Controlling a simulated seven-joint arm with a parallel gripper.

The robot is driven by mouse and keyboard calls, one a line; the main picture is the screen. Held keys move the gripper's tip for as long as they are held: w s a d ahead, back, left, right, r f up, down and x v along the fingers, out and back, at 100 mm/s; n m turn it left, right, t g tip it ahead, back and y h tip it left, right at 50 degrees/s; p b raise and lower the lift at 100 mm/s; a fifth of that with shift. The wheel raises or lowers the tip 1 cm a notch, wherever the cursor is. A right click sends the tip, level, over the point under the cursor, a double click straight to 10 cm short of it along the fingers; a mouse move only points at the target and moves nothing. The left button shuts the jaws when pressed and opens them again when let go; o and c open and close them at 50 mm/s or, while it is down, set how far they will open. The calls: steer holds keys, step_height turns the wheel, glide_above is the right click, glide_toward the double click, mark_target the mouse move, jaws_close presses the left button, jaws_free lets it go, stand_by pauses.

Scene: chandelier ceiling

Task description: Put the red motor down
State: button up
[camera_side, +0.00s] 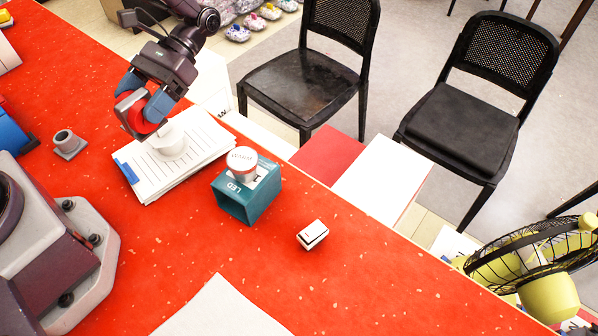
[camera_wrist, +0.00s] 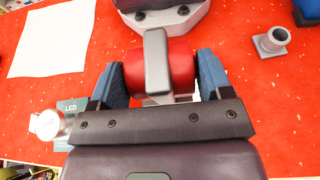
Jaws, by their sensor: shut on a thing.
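My gripper (camera_side: 144,96) is shut on the red motor (camera_side: 140,112), with one blue finger on each side of it. In the wrist view, the motor (camera_wrist: 180,72) is a red cylinder with a grey bar across it, between the fingers of my gripper (camera_wrist: 162,80). In the side view the motor is at the left edge of a paper stack (camera_side: 190,165), beside a white round piece (camera_side: 168,140). I cannot tell whether its underside touches anything.
A teal LED box (camera_side: 248,200) carries a white-and-red cylinder (camera_side: 242,160). A small white box (camera_side: 312,235) lies to its right. A grey socket piece (camera_side: 67,143) stands left of the papers. A blank white sheet (camera_side: 222,312) lies in front. Red table between them is clear.

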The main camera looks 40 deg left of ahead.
steer(key=s+d+r+n+t+h, duration=0.1)
steer(key=d+r+n+t+h, duration=0.25)
steer(key=d, duration=0.75)
steer(key=s+d+r+n+t+h, duration=0.2)
steer(key=d+r+n+h, duration=0.25)
steer(key=d, duration=0.55)
steer(key=s+d+r+n+t+h, duration=0.1)
steer(key=d+r+n+t+h, duration=0.3)
steer(key=d, duration=0.7)
step_height(320, 180, down, 11)
steer(key=n+g, duration=0.1)
steer(key=w+d+f, duration=0.2)
steer(key=d+f, duration=0.1)
steer(key=w+d+f, duration=0.3)
steer(key=d, duration=0.1)
steer(key=w+d+f, duration=0.3)
steer(key=d, duration=0.1)
steer(key=shift+w+f, duration=0.2)
steer(key=shift+w+d+f, duration=0.1)
steer(key=shift+f, duration=1.55)
steer(key=o, duration=1.3)
steer(key=shift+f, duration=0.2)
